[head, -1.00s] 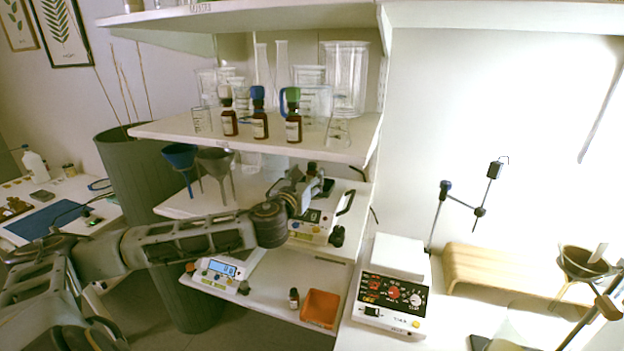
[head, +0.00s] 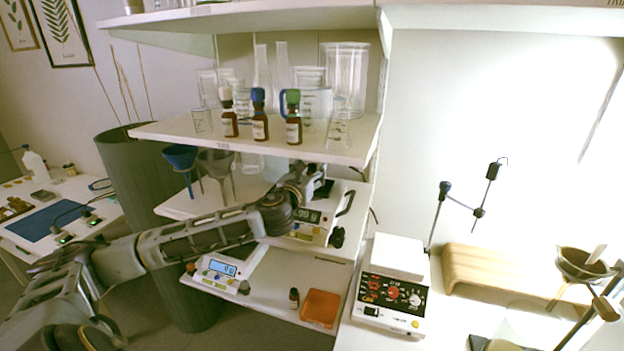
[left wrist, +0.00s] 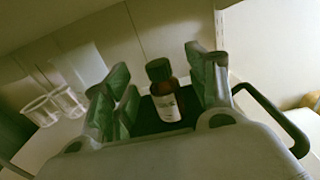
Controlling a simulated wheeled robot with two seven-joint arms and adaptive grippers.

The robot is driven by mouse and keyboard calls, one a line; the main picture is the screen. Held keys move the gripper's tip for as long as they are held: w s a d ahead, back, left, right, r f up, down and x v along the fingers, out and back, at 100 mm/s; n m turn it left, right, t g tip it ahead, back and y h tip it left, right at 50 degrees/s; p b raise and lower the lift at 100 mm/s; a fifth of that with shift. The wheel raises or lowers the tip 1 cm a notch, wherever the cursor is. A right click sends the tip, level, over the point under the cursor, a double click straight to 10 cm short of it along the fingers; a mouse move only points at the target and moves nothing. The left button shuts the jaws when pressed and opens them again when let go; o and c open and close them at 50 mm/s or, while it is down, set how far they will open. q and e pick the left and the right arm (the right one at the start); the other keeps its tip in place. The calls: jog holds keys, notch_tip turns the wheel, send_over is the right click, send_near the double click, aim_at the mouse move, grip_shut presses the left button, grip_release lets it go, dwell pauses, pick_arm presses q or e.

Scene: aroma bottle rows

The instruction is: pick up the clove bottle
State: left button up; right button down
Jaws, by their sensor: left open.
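In the left wrist view a brown bottle (left wrist: 165,95) with a dark cap and a pale label stands upright between the open fingers of my left gripper (left wrist: 162,78). Gaps show on both sides of it. Its label is too small to read, so I cannot confirm it is clove. In the head view my left gripper (head: 312,182) is over the middle shelf, by a scale (head: 310,228), and its wrist hides that bottle. Other brown bottles stand on the upper shelf, with white (head: 229,120), blue (head: 260,122) and green (head: 293,122) caps. My right gripper is not in view.
A small dark bottle (head: 294,298) and an orange tray (head: 320,308) are on the lower shelf, near another scale (head: 222,268). Funnels (head: 181,160) stand left of my gripper. The upper shelf (head: 250,146) hangs above it, holding glassware.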

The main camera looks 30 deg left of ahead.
pick_arm(q)
jog(key=shift+x, duration=0.9)
jog(key=shift+c, duration=0.2)
